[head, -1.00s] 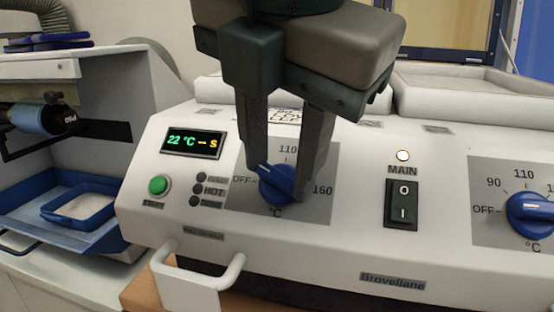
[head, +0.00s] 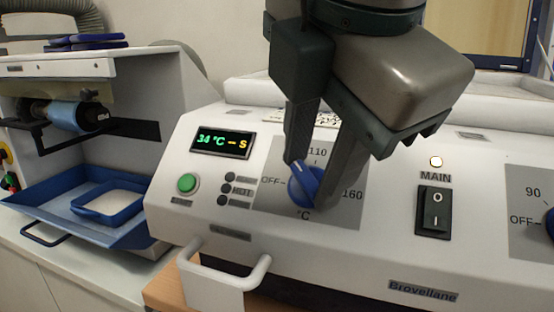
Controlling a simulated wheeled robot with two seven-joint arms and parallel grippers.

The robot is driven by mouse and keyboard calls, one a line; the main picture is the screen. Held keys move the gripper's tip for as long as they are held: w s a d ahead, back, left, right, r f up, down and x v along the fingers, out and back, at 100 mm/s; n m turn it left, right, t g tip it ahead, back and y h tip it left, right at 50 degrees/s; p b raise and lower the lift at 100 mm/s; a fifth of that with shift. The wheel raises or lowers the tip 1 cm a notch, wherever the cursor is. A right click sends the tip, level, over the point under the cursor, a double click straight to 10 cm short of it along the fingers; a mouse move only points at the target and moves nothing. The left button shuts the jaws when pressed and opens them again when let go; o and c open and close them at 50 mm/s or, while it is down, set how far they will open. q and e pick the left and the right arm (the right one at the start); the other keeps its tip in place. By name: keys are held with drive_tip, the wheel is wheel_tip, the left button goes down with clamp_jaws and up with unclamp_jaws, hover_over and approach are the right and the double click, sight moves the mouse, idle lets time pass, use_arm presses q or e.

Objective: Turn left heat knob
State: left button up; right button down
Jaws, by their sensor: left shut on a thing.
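The left heat knob (head: 303,188) is blue with a white pointer line. It sits on a grey dial plate (head: 268,197) marked OFF, 110 and 160. Its pointer aims up and left, between OFF and 110. My left gripper (head: 308,180) comes down from above, its two dark fingers on either side of the knob, shut on it. The fingers and hand hide part of the dial scale. The display (head: 222,142) beside it reads 34 °C and dashes with S. My right gripper is not in view.
The MAIN switch (head: 433,211) stands right of the dial, with a lit lamp (head: 436,161) above it. A second blue knob (head: 549,222) is at the right edge. A green button (head: 187,183) and white handle (head: 225,278) are at left. A blue tray (head: 107,207) lies further left.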

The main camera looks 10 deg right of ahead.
use_arm(q)
drive_tip(key=o, duration=1)
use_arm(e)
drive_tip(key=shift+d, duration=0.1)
use_arm(q)
drive_tip(key=shift+o, duration=0.2)
drive_tip(key=shift+r, duration=0.1)
drive_tip(key=shift+s+r, duration=0.25)
drive_tip(key=shift+r, duration=0.2)
drive_tip(key=p+v, duration=0.1)
drive_tip(key=v, duration=1.5)
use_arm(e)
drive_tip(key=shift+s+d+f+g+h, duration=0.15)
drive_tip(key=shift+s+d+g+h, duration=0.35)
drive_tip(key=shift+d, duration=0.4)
use_arm(q)
drive_tip(key=shift+s+r, duration=0.1)
